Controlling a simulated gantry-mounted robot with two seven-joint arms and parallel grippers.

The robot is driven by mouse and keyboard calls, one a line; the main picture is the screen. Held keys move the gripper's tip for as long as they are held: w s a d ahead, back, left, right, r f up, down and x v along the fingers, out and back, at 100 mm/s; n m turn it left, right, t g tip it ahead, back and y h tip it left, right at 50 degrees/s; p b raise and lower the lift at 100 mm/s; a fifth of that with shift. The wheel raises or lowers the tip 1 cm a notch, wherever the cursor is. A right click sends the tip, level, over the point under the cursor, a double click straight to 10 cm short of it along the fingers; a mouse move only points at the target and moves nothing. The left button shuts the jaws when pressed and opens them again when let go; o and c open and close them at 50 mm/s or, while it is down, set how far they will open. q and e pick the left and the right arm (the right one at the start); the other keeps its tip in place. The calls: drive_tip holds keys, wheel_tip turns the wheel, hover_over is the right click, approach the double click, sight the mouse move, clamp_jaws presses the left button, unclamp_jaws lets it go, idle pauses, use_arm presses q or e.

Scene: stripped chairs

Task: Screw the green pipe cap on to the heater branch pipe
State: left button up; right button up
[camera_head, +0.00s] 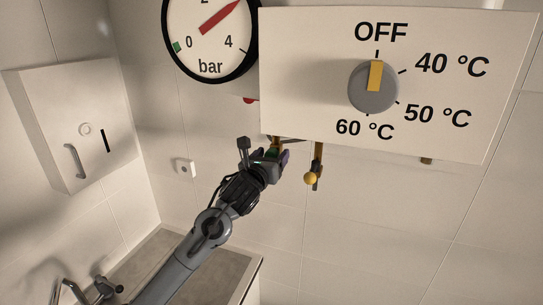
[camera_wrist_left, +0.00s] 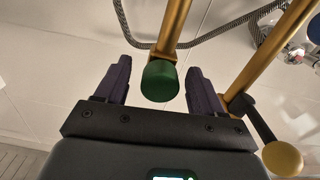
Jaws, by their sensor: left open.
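The green pipe cap (camera_wrist_left: 159,82) sits at the lower end of a brass pipe (camera_wrist_left: 175,27), the branch pipe under the heater, in the left wrist view. Whether its thread is engaged cannot be told. My left gripper (camera_wrist_left: 158,85) is open, with one dark purple finger on each side of the cap and a gap on both sides. In the head view my left gripper (camera_head: 277,155) is just below the heater (camera_head: 320,80), and a small bit of green shows at its fingers. My right gripper is not in view.
A second brass pipe (camera_wrist_left: 270,62) with a yellow-knobbed valve lever (camera_wrist_left: 283,158) is close to the right; the lever also shows in the head view (camera_head: 311,179). A braided hose (camera_wrist_left: 215,36) runs behind. A pressure gauge (camera_head: 211,35), wall cabinet (camera_head: 82,120) and sink counter (camera_head: 200,265) are left.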

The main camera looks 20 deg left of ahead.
use_arm(q)
drive_tip(key=n+p, duration=0.1)
drive_tip(key=n, duration=0.4)
drive_tip(key=shift+r+n, duration=0.1)
drive_tip(key=shift+n, duration=0.2)
drive_tip(key=n+p, duration=0.1)
drive_tip(key=n, duration=0.4)
drive_tip(key=shift+n+p, duration=0.3)
drive_tip(key=shift+n, duration=0.1)
drive_tip(key=n+p, duration=0.2)
drive_tip(key=n, duration=0.6)
drive_tip(key=n+p, duration=0.1)
drive_tip(key=shift+a+f+n, duration=0.1)
drive_tip(key=shift+f+n, duration=0.1)
drive_tip(key=shift+n, duration=0.2)
